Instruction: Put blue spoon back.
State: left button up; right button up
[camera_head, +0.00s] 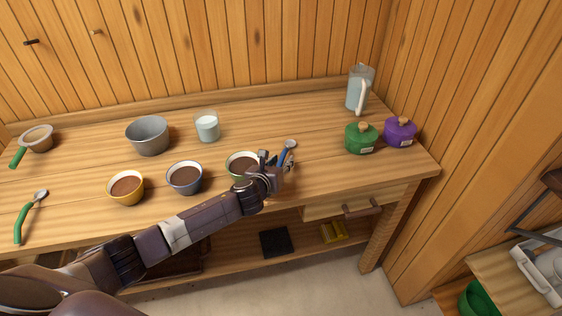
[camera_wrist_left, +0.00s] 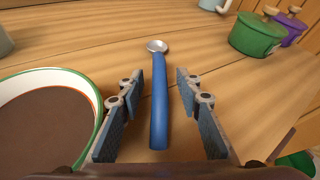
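The blue spoon (camera_wrist_left: 159,95) lies on the wooden table, its blue handle towards me and its metal bowl pointing away. In the head view the spoon (camera_head: 290,145) shows just beyond my left gripper (camera_head: 272,172), which partly hides it. In the left wrist view the two fingers of my left gripper (camera_wrist_left: 158,112) are apart, one on each side of the handle, with gaps on both sides. The gripper is open and not touching the spoon. My right gripper is not in view.
A bowl of brown contents (camera_head: 242,165) stands close left of my left gripper. A grey bowl (camera_head: 185,179) and a yellow bowl (camera_head: 127,188) stand further left. Green (camera_head: 361,139) and purple (camera_head: 399,132) jars and a pitcher (camera_head: 358,90) stand at right. A green-handled spoon (camera_head: 25,217) lies far left.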

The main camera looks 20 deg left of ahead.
pick_arm(q)
jog(key=shift+s, duration=0.1)
jog(key=v, duration=1.1)
jog(key=shift+s+r, duration=0.15)
jog(key=shift+s, duration=0.25)
